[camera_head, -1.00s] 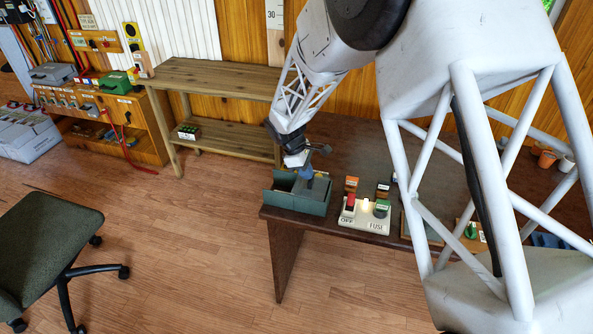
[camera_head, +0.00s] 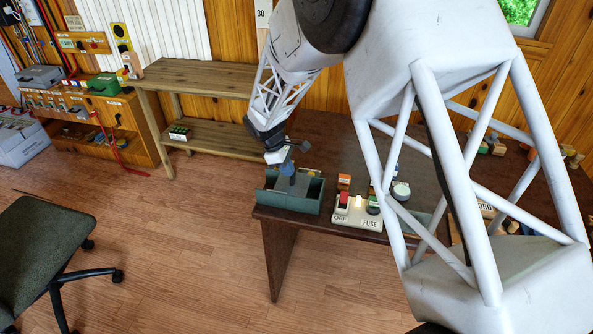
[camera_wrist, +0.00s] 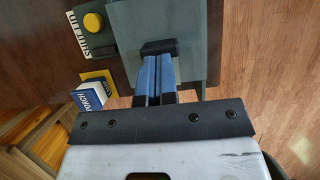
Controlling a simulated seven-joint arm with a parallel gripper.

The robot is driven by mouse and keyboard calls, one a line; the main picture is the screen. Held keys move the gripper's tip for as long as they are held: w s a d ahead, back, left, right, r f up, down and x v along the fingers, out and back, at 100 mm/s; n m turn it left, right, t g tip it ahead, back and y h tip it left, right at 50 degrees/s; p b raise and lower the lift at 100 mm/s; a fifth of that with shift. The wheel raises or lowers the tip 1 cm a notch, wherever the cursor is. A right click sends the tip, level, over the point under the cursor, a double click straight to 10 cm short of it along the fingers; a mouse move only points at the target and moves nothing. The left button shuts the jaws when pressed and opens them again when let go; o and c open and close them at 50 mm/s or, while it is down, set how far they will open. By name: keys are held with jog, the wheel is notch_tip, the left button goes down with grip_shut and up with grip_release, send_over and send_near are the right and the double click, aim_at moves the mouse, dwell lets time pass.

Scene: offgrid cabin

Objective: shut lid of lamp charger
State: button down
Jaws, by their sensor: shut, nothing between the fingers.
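A teal box (camera_head: 291,207), which I take to be the lamp charger, stands at the near left corner of the dark table. In the head view it looks open at the top; I cannot make out clearly how its lid stands. My gripper (camera_head: 288,170) points down at the box with its blue fingers together and nothing between them. In the wrist view the fingertips of my gripper (camera_wrist: 158,48) lie over a flat teal panel (camera_wrist: 130,22) of the box. Whether they touch it I cannot tell. The fingers hide part of the box.
A cream switch panel (camera_head: 357,218) marked OFF and FUSE stands close to the right of the box. A torch box (camera_wrist: 92,97) and a yellow button (camera_wrist: 93,22) with a label reading SHUT show in the wrist view. Open floor lies left of the table.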

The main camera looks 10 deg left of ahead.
jog(key=v, duration=0.9)
jog(key=shift+r, duration=0.45)
jog(key=s+d+r+m+y, duration=0.1)
jog(key=s+d+r+m, duration=0.3)
jog(key=d, duration=0.5)
jog(key=s+d+r+m+y, duration=0.1)
jog(key=s+d+r+m, duration=0.15)
jog(key=d+r, duration=0.55)
jog(key=s+d+r+m+y, duration=0.15)
jog(key=s+d+r, duration=0.3)
jog(key=d, duration=0.55)
jog(key=s+d+m+t, duration=0.1)
jog(key=s+d+m, duration=0.2)
jog(key=s+d, duration=0.2)
jog(key=s+d+m, duration=0.3)
jog(key=s+d, duration=0.3)
jog(key=s, duration=0.6)
jog(key=s+d+m+t, duration=0.1)
jog(key=s+d+m, duration=0.3)
jog(key=s, duration=0.4)
jog(key=shift+s+d+r+t+y, duration=0.3)
jog(key=shift+d+r+y, duration=0.15)
jog(key=shift+d, duration=0.4)
